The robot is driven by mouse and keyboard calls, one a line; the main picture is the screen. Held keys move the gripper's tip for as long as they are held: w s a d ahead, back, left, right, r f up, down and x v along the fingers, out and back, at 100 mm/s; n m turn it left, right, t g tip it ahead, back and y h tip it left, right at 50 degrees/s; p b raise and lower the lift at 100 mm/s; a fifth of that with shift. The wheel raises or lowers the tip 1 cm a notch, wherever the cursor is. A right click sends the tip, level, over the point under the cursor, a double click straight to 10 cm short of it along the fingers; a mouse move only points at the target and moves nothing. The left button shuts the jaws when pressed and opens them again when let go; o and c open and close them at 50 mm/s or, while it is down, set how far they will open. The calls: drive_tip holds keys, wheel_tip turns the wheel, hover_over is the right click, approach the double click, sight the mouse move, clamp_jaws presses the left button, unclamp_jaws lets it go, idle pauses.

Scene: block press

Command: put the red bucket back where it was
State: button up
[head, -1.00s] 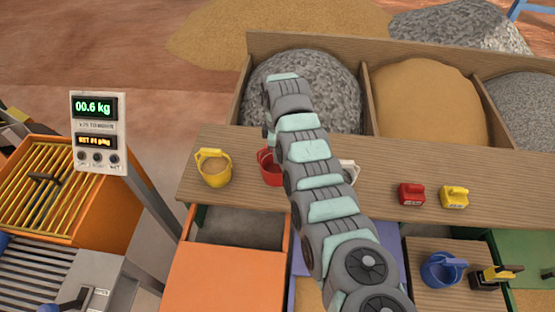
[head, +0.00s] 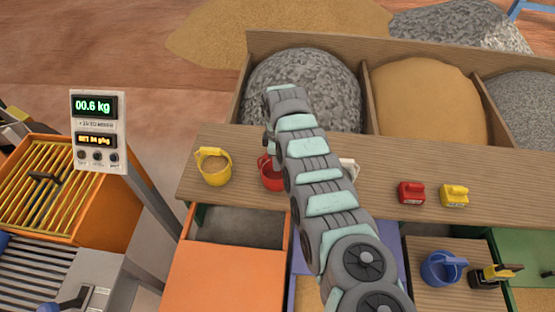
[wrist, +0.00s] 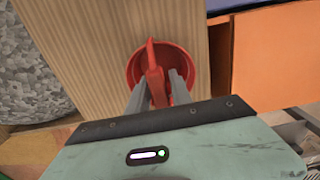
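The red bucket (head: 271,174) is at the wooden shelf (head: 375,195), right of the yellow bucket, partly hidden behind my arm. In the wrist view the red bucket (wrist: 138,64) is seen from above, upright, with its handle between my fingers. My gripper (wrist: 158,84) is shut on that handle. My arm hides the gripper in the head view. I cannot tell whether the bucket's base touches the shelf.
A yellow bucket (head: 213,167) stands to the left, and a white item (head: 349,170) partly shows to the right behind my arm. Red (head: 411,193) and yellow (head: 454,196) blocks sit further right. An open orange drawer (head: 228,280) lies in front. Gravel (head: 330,75) and sand (head: 425,100) bins stand behind.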

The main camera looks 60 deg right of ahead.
drive_tip(key=shift+o, duration=1.1)
wheel_tip(320, 180, up, 12)
drive_tip(key=shift+r+b, duration=0.2)
drive_tip(key=shift+b, duration=0.35)
